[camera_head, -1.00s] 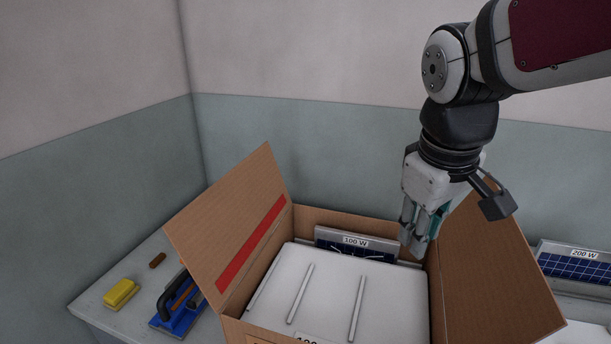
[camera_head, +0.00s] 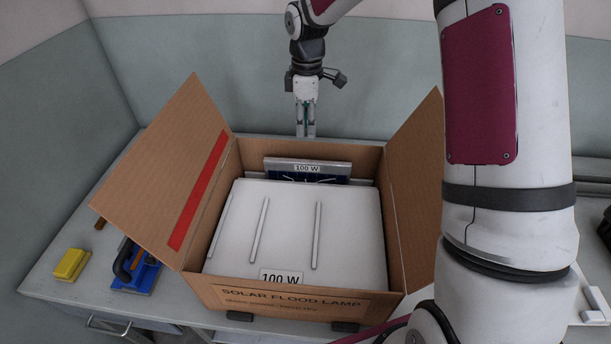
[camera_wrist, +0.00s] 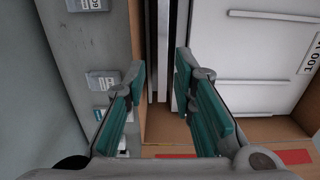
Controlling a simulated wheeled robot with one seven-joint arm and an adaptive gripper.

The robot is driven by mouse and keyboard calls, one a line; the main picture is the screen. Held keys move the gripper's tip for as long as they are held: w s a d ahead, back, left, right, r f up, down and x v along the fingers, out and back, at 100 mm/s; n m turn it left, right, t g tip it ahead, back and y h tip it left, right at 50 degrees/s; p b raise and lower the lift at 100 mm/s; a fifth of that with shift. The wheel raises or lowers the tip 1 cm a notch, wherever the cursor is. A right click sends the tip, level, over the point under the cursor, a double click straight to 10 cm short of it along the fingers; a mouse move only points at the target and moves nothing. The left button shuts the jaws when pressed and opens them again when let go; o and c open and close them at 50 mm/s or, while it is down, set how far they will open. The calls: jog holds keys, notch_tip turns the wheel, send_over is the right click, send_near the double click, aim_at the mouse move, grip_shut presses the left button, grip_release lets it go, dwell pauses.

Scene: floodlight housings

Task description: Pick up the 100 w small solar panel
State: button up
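The 100 W small solar panel (camera_head: 307,170) stands upright inside the open cardboard box (camera_head: 290,300), along its back wall. Its label and a dark blue cell strip show above the white floodlight housing (camera_head: 300,225), which hides its lower part. My gripper (camera_head: 306,132) points down above the back of the box, over the panel. In the wrist view my gripper (camera_wrist: 160,85) is open and empty, with teal pads apart. Thin upright edges, apparently the panel (camera_wrist: 163,45), show in the gap beyond the fingers, beside the white housing (camera_wrist: 265,45).
Box flaps stand open at left (camera_head: 165,170) and right (camera_head: 415,170). A yellow block (camera_head: 71,264) and a blue tool (camera_head: 135,270) lie on the table left of the box. In the wrist view a grey strip with small labelled blocks (camera_wrist: 103,80) runs along the left.

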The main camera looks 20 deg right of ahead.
aim_at(307, 161)
notch_tip(307, 161, down, 7)
jog(key=shift+f+p, duration=0.15)
jog(key=shift+p, duration=0.15)
jog(key=shift+s+f+p, duration=0.15)
jog(key=shift+f+p, duration=0.2)
jog(key=shift+f, duration=0.95)
jog(key=shift+s+f+p, duration=0.1)
jog(key=shift+f+p, duration=0.2)
jog(key=shift+f, duration=1)
grip_shut()
